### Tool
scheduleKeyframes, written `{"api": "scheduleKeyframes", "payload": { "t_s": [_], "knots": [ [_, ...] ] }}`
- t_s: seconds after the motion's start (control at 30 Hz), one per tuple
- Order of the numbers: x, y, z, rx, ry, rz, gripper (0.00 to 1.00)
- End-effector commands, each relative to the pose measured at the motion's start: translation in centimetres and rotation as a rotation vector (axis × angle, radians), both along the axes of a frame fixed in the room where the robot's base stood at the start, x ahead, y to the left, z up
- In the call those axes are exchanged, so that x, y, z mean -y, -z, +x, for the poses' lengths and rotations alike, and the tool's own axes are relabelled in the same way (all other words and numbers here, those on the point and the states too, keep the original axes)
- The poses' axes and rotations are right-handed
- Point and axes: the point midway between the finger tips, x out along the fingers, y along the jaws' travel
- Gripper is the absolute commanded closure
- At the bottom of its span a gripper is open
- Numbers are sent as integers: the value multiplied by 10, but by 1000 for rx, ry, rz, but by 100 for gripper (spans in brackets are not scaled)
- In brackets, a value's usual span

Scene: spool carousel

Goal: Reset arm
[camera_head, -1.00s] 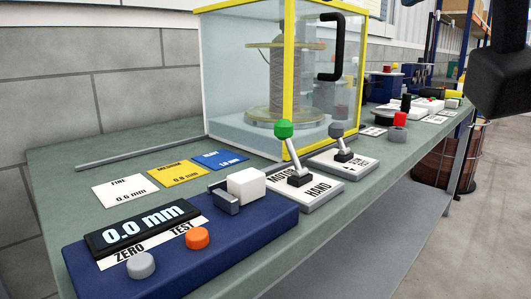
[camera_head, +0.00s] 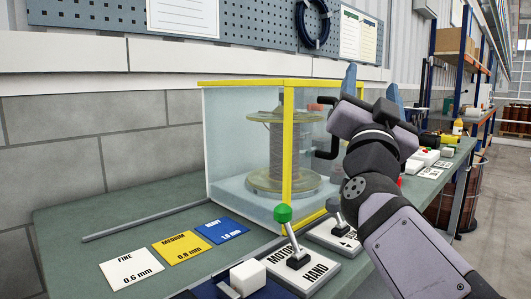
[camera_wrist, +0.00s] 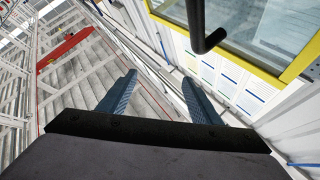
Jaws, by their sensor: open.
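My gripper (camera_head: 374,84) is raised above the right part of the bench, in front of the glass case's right end. Its two blue fingers point up and stand apart; in the wrist view my gripper (camera_wrist: 160,95) is open with nothing between the fingers. The yellow-framed glass case (camera_head: 240,140) holds a wire spool (camera_head: 277,150). Its black handle (camera_head: 328,152) is partly hidden by my gripper, and it also shows at the top of the wrist view (camera_wrist: 200,25).
On the bench (camera_head: 75,235) stand a green-knobbed lever (camera_head: 284,215), a grey lever partly behind my arm, and white, yellow and blue cards (camera_head: 180,247). A blue gauge box (camera_head: 215,290) is at the front edge. Shelving (camera_head: 450,60) stands behind at right.

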Motion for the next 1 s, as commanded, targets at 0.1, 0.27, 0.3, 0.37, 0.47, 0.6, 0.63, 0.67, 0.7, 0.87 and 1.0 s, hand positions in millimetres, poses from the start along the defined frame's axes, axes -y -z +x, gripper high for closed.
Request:
{"api": "scheduleKeyframes", "payload": {
  "t_s": [0.1, 0.27, 0.3, 0.37, 0.47, 0.6, 0.63, 0.67, 0.7, 0.87, 1.0],
  "knots": [
    [57, 56, 26, -131, -9, 110, 42],
    [128, 139, 32, -288, 6, 325, 42],
    [146, 161, 29, -324, 18, 386, 42],
    [169, 195, 22, -379, 40, 478, 42],
    [194, 257, 7, -490, 78, 619, 42],
    [188, 352, -13, -717, 102, 736, 42],
    [180, 372, -17, -776, 100, 742, 42],
    [171, 391, -21, -838, 94, 740, 42],
    [158, 415, -26, -922, 82, 729, 42],
    [94, 501, -57, -1270, -5, 602, 42],
    [37, 564, -99, -1574, -126, 406, 42]
  ]
}}
